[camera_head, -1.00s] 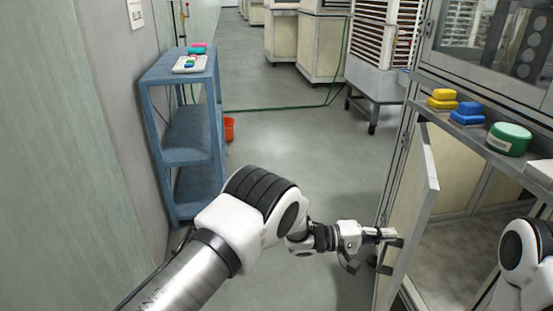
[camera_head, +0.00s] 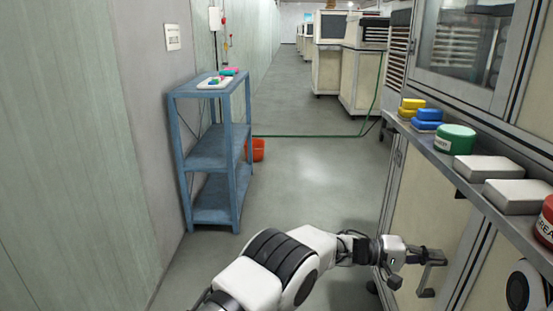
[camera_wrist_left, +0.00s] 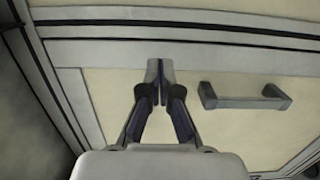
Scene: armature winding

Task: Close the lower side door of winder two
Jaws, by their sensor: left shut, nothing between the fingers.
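The lower side door of the winder (camera_head: 427,205) is a cream panel below the shelf at the right of the head view. It looks flush with the frame, swung in rather than standing out. In the left wrist view the door panel (camera_wrist_left: 235,135) lies close behind the fingers, with a grey bar handle (camera_wrist_left: 243,97) to their right. My left gripper (camera_head: 432,257) is at the door's face beside the handle. In the wrist view its fingertips (camera_wrist_left: 160,70) are together and empty, near a grey frame strip. Whether they touch the door cannot be told. My right gripper is out of view.
A shelf (camera_head: 452,163) above the door holds yellow and blue blocks (camera_head: 427,117), a green round tin (camera_head: 455,139) and white boxes (camera_head: 487,168). A blue rack (camera_head: 212,155) stands left, with an orange bucket (camera_head: 256,149) behind it. The aisle floor between is clear.

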